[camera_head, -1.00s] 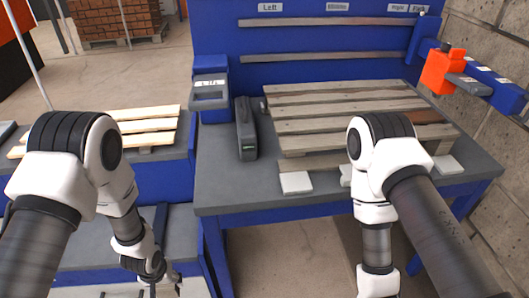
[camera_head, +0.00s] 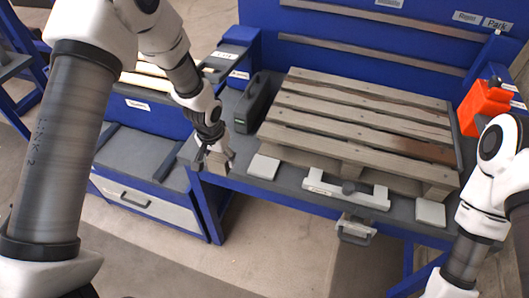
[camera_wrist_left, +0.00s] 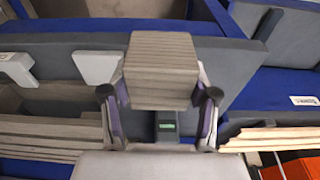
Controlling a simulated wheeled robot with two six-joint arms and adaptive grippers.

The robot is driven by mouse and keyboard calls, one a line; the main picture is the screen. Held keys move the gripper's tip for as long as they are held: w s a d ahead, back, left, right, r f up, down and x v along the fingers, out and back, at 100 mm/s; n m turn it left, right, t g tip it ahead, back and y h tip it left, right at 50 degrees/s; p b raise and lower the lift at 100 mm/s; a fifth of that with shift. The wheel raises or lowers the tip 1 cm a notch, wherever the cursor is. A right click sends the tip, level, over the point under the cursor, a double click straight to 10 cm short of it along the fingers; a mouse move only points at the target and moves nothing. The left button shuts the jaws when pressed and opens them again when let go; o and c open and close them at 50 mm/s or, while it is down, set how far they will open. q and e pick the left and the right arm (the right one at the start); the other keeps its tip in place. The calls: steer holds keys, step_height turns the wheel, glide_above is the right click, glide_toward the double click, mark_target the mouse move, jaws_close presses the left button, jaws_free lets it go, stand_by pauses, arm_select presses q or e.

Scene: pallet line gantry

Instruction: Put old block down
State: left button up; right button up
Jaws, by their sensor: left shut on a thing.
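My left gripper (camera_head: 212,150) is shut on a wooden block (camera_head: 218,163). It holds the block by the front left corner of the blue and grey workbench (camera_head: 237,184), apart from the pallet. In the left wrist view the block (camera_wrist_left: 160,70) shows large, with its grained face between the two fingers. The wooden pallet (camera_head: 345,108) lies on the workbench to the right of the gripper. My right arm is at the right edge of the head view, and its gripper is out of frame.
A dark grey case-like tool (camera_head: 253,103) stands left of the pallet. White pads (camera_head: 263,167) and a white bracket (camera_head: 345,189) sit along the bench front. A grey drawer unit (camera_head: 150,198) stands at the left. An orange device (camera_head: 485,101) is at the right. Floor is clear in front.

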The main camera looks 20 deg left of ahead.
arm_select(q)
steer(key=w+d+p, duration=0.1)
steer(key=w+d, duration=0.1)
steer(key=d, duration=0.1)
steer(key=w+d+p, duration=0.1)
steer(key=w+d, duration=0.2)
steer(key=d, duration=0.1)
steer(key=w+d+p, duration=0.1)
steer(key=w+d, duration=0.1)
steer(key=d, duration=0.1)
steer(key=shift+w+d+f, duration=0.15)
steer(key=shift+d+f, duration=0.1)
steer(key=shift+f, duration=0.15)
steer(key=f+p, duration=0.2)
steer(key=f, duration=0.1)
steer(key=shift+w+d+f, duration=0.15)
steer(key=shift+d+f, duration=0.05)
steer(key=shift+f, duration=0.4)
steer(key=o, duration=1.2)
steer(key=shift+r, duration=0.15)
